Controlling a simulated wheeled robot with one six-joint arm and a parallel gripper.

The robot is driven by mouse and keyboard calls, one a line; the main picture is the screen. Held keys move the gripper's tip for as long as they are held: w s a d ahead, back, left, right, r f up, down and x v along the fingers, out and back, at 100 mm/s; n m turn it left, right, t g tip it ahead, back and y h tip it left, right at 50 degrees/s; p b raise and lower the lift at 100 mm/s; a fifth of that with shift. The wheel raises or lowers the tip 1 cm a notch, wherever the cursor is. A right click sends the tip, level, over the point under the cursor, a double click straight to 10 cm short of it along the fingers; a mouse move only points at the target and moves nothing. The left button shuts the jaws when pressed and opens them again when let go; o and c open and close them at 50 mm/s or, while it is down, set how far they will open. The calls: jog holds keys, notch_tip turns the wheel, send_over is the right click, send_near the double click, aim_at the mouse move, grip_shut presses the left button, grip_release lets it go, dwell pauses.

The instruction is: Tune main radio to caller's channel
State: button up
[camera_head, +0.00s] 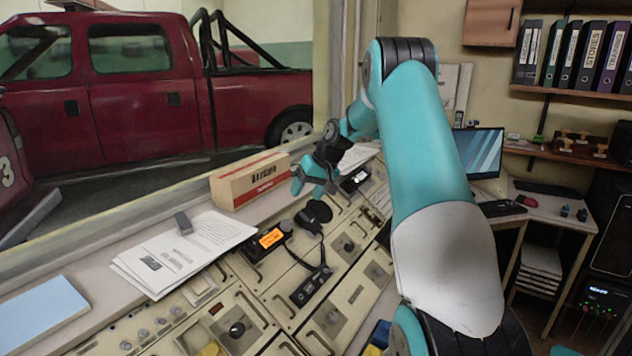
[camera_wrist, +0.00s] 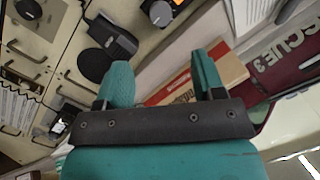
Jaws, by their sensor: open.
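A black radio (camera_head: 265,242) with a lit orange display and a round knob sits on the console, left of centre in the head view. In the wrist view its knob (camera_wrist: 160,12) and part of the orange display show at the top edge. A second black unit (camera_head: 355,180) with a small whitish display sits farther back, right of my gripper. I cannot tell from labels which is the main radio, and the display digits are too small to read. My gripper (camera_head: 311,186) is open and empty above the back of the console; its teal fingers (camera_wrist: 163,78) are apart in the wrist view.
A round black item (camera_head: 314,212) lies below my gripper. Papers (camera_head: 185,250) lie on the left, and a black corded unit (camera_head: 311,287) sits in front. A window and red truck (camera_head: 140,80) are beyond.

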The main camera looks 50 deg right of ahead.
jog(key=v, duration=0.5)
jog(key=shift+s+r, duration=0.1)
jog(key=shift+r, duration=0.15)
jog(key=s+a+r+n+g+y, duration=0.1)
jog(key=s+a+r+n, duration=0.15)
jog(key=a, duration=1.15)
jog(key=s+a+r+n+g, duration=0.1)
jog(key=s+a+r+n, duration=0.15)
jog(key=a, duration=1.25)
jog(key=s+a+f+n+g, duration=0.1)
jog(key=s+a+n, duration=0.2)
jog(key=s+a, duration=0.4)
jog(key=s+a+f+n+g, duration=0.1)
jog(key=s+a+n+g, duration=0.1)
jog(key=s+a, duration=0.6)
jog(key=s+n, duration=0.1)
jog(key=s, duration=0.6)
jog(key=shift+s+a+n+y, duration=0.25)
jog(key=shift+a+n+y, duration=0.05)
jog(key=shift+a+n, duration=0.1)
